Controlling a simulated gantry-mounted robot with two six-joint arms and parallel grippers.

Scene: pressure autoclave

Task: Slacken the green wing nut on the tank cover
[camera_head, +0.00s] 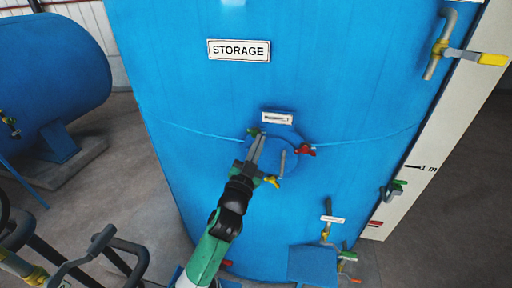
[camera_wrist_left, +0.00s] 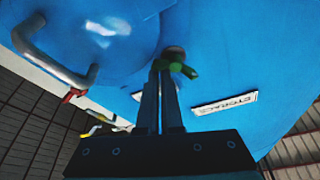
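The round blue tank cover (camera_head: 283,158) is on the front of the large blue tank, with a bent grey handle on it. The green wing nut (camera_head: 254,132) sits at the cover's upper left edge. It also shows in the left wrist view (camera_wrist_left: 187,71), beside a rounded bolt end. My left gripper (camera_head: 260,138) reaches up to the cover from below. Its two fingers (camera_wrist_left: 162,66) are close together, with a narrow gap, and their tips are at the green nut. They look shut on one wing; the contact is partly hidden. My right gripper is not in view.
A red wing nut (camera_head: 306,151) is at the cover's right and a yellow one (camera_head: 272,182) at its bottom. A small label (camera_head: 277,118) is above the cover. Pipes with valves (camera_head: 333,235) stand out lower right. Grey piping (camera_head: 105,245) is at lower left.

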